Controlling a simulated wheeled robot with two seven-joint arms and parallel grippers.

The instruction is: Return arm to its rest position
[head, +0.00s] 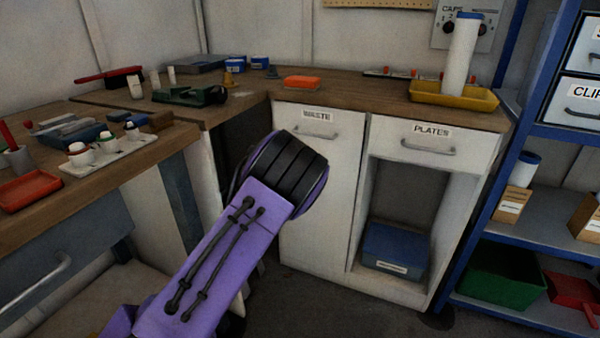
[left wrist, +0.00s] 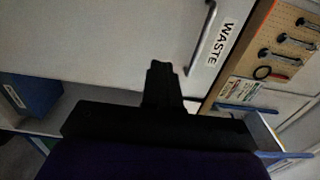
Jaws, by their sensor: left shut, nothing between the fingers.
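My left arm (head: 215,260), purple with a dark banded joint at its upper end, reaches in from the lower left of the head view. Its end is in front of the white WASTE cabinet (head: 325,200); the gripper itself is hidden there. In the left wrist view my left gripper (left wrist: 160,68) is black, with its fingers together and empty. Behind it is the white WASTE cabinet front (left wrist: 110,40) with its grey bar handle (left wrist: 203,38). I cannot tell how far the fingers are from the front. My right gripper is in neither view.
The wooden worktop (head: 370,99) runs behind the arm. A side bench on the left carries a white tray (head: 120,156) and red tray (head: 28,190). A yellow tray (head: 430,94) holds a white cylinder. Blue shelving (head: 530,232) stands right. Open floor shows below.

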